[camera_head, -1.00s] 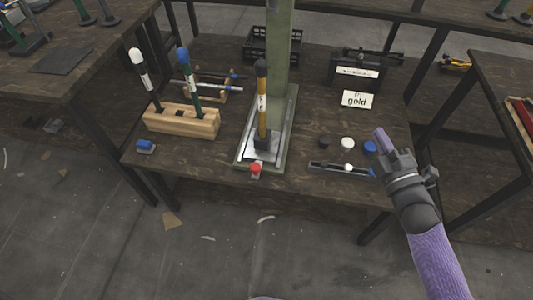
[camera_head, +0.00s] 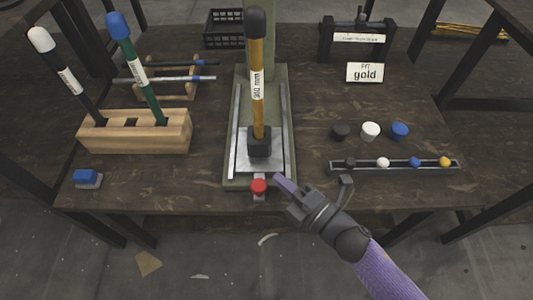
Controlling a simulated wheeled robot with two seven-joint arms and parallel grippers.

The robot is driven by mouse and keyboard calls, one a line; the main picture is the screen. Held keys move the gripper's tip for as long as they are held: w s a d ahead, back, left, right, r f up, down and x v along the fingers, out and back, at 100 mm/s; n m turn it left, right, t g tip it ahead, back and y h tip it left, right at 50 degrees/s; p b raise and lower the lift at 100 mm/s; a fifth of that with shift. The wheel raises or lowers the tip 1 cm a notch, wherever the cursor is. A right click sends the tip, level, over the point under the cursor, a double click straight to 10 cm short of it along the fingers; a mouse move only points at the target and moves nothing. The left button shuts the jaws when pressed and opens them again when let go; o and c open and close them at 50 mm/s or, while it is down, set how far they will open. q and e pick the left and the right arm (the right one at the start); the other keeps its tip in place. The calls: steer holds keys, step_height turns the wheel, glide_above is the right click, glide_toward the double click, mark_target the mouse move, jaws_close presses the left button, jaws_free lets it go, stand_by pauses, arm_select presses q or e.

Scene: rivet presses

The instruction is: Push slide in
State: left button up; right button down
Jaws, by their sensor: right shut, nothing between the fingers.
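The rivet press (camera_head: 284,120) stands in the middle of the table, with a green base and upright. Its metal slide (camera_head: 245,165) carries a black block with an upright yellow tool (camera_head: 257,90) with a black top, labelled with a size in mm. A red knob (camera_head: 259,186) sits at the slide's front end, near the table's front edge. My right gripper (camera_head: 283,184) is shut and empty, its fingertips just right of the red knob; a small gap seems to lie between them. My left gripper is not in view.
A wooden block (camera_head: 135,133) at left holds a white-topped and a blue-topped tool. A blue-topped block (camera_head: 87,179) lies at front left. A strip with coloured balls (camera_head: 395,167), several round caps (camera_head: 370,130) and a "gold" card (camera_head: 365,72) are at right.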

mark_target(258, 145)
steer(key=x, duration=0.2)
steer(key=b+x, duration=0.1)
steer(key=shift+w+a+f, duration=0.25)
steer(key=shift+w+a, duration=0.05)
steer(key=w+b, duration=0.1)
steer(key=w, duration=0.1)
steer(key=shift+w, duration=0.4)
steer(key=shift+w+r+b, duration=0.15)
steer(key=shift+w+b, duration=0.3)
steer(key=shift+w, duration=0.15)
steer(key=shift+r, duration=0.1)
steer(key=shift+w, duration=0.1)
steer(key=shift+w, duration=0.1)
